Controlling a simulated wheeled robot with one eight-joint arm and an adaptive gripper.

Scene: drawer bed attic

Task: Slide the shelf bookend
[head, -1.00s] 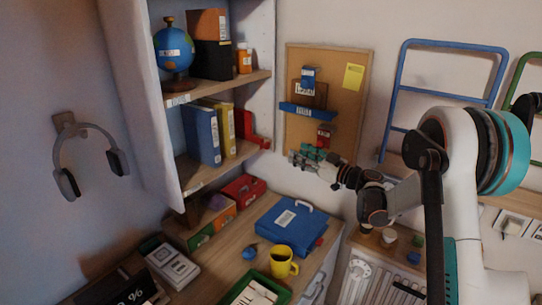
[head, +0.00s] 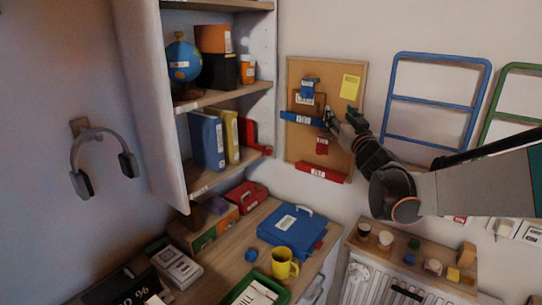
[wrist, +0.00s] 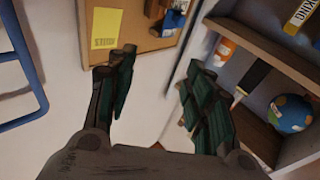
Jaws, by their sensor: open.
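The red bookend (head: 255,137) stands on the middle shelf board, at the right end of a blue binder (head: 207,140) and a yellow binder (head: 232,136). Its foot lies near the shelf's front right corner. My gripper (head: 341,118) is open and empty in front of the cork board, to the right of the shelf and apart from the bookend. In the wrist view my gripper (wrist: 155,95) shows its two dark green fingers spread wide, with only wall between them. I cannot make out the bookend in the wrist view.
The shelf unit's upper board (head: 222,97) holds a globe (head: 184,62), boxes and an orange cup (head: 247,71). The cork board (head: 296,145) hangs right of the shelf. Below, the desk holds a blue case (head: 292,229) and a yellow mug (head: 283,263). Blue rails (head: 440,99) are at right.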

